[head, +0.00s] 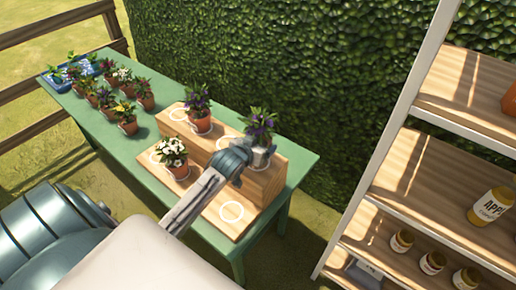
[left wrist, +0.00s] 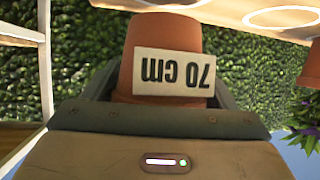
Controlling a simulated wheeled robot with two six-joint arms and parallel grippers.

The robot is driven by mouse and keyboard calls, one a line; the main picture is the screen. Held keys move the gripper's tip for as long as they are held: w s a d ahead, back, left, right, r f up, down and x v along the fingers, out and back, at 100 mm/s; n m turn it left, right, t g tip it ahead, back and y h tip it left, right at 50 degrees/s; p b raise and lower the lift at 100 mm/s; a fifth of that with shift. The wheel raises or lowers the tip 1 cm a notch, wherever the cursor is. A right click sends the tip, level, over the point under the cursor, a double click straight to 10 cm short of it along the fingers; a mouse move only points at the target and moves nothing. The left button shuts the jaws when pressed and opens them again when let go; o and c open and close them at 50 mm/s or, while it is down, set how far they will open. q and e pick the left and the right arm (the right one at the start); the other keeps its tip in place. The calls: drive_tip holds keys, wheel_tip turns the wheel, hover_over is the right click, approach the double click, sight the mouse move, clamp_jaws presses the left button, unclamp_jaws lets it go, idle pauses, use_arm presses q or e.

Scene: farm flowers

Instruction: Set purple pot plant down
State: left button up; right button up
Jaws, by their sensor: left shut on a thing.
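The purple pot plant (head: 260,122) is at the right end of the upper level of a wooden two-step stand (head: 262,185). My left gripper (head: 252,157) is shut on its pot, which is mostly hidden behind the fingers in the head view. In the left wrist view the terracotta pot (left wrist: 160,35) is between the fingers, upside down in the picture, with a "70 cm" label (left wrist: 172,70). The pot's base is at a white ring on the board; I cannot tell whether it touches. My right gripper is not in view.
Another purple plant (head: 196,98) stands on the upper level, a white-flowered one (head: 172,150) on the lower. Empty rings show between the purple plants (head: 228,142) and at lower right (head: 231,211). Several pots and a blue tray (head: 60,78) fill the green table's far end. Shelves (head: 400,190) stand right.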

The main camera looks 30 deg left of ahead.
use_arm(q)
wheel_tip(320, 180, down, 2)
drive_tip(key=shift+s+f+p, duration=0.1)
drive_tip(key=shift+p, duration=0.3)
drive_tip(key=shift+f, duration=0.2)
drive_tip(key=o, duration=0.9)
drive_tip(key=shift+f, duration=0.15)
drive_tip(key=o, duration=0.4)
drive_tip(key=shift+c, duration=0.2)
drive_tip(key=b+v, duration=0.2)
drive_tip(key=v, duration=1)
drive_tip(key=shift+b, duration=0.4)
